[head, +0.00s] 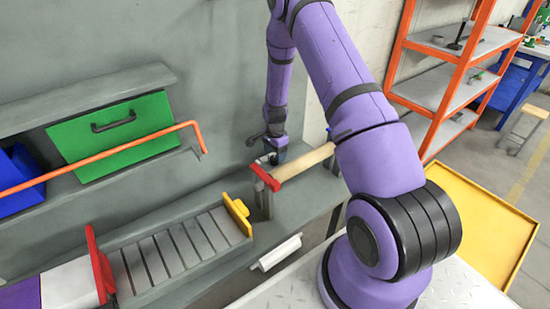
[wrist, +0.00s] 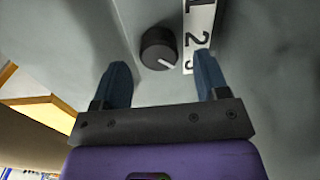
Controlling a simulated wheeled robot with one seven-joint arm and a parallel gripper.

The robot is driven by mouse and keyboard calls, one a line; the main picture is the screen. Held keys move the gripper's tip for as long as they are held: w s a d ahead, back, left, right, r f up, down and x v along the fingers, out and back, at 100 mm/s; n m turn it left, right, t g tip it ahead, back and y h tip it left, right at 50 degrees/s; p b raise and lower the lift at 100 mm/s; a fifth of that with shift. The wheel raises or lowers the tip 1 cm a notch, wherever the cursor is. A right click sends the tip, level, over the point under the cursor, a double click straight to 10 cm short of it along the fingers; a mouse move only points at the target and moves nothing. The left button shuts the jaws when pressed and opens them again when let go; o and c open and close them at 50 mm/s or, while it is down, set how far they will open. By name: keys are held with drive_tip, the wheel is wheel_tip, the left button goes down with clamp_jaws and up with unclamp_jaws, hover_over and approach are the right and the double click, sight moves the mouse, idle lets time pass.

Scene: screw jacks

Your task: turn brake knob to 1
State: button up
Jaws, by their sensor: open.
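The brake knob (wrist: 158,48) is a round dark knob on a grey panel in the wrist view. Its white pointer line slants down and right, towards the 3 end of the scale. A white label strip (wrist: 202,25) with 1, 2 and 3 is to its right, 1 at the top. My gripper (wrist: 162,72) is open and empty, its two blue fingers apart on either side of the knob's line, with the knob just beyond the tips. In the head view my gripper (head: 275,150) is by the grey wall; I cannot make out the knob there.
A red-ended roller (head: 305,162) stands close to my gripper on the grey bench. An orange bar (head: 100,158) runs in front of a green drawer (head: 115,135) at left. A yellow stop plate (head: 238,214) sits below. An orange shelf rack (head: 455,70) is at right.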

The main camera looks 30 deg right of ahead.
drive_tip(key=shift+f, duration=1.35)
drive_tip(key=shift+c, duration=0.3)
drive_tip(key=c, duration=0.9)
